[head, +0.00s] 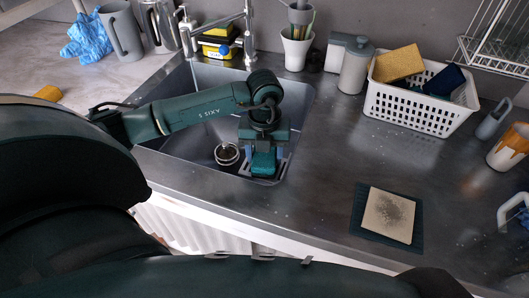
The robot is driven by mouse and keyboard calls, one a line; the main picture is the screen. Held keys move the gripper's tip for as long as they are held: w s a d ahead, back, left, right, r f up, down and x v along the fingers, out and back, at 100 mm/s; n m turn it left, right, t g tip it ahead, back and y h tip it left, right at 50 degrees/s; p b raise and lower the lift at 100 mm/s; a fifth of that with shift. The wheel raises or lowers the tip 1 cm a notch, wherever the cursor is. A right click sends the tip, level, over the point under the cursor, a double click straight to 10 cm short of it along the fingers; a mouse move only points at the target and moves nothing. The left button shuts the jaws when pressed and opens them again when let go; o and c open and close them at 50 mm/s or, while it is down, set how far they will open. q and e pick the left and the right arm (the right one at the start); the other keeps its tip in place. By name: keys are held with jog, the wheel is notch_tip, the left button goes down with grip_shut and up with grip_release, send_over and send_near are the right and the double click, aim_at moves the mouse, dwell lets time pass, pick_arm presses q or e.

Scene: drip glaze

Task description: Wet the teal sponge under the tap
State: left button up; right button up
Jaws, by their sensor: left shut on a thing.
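My left gripper (264,151) points down inside the steel sink (190,155). It is shut on the teal sponge (263,164), which shows just below its fingers, above a slotted grey piece at the sink's right side. The tap (249,30) stands at the sink's back edge, behind my left wrist. Its spout end is partly hard to make out, and I cannot see any water running. My right gripper is not in view.
A white basket (415,108) with a yellow sponge (398,62) and a dark blue sponge (445,82) stands at back right. A stained tile (389,216) lies on a dark mat front right. A white cup of brushes (296,50) stands behind the sink. The counter between is clear.

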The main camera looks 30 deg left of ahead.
pick_arm(q)
jog(key=shift+f, duration=0.1)
jog(key=o, duration=0.9)
jog(key=shift+o, duration=0.2)
notch_tip(320, 180, up, 19)
jog(key=p, duration=0.3)
jog(key=shift+p, duration=0.4)
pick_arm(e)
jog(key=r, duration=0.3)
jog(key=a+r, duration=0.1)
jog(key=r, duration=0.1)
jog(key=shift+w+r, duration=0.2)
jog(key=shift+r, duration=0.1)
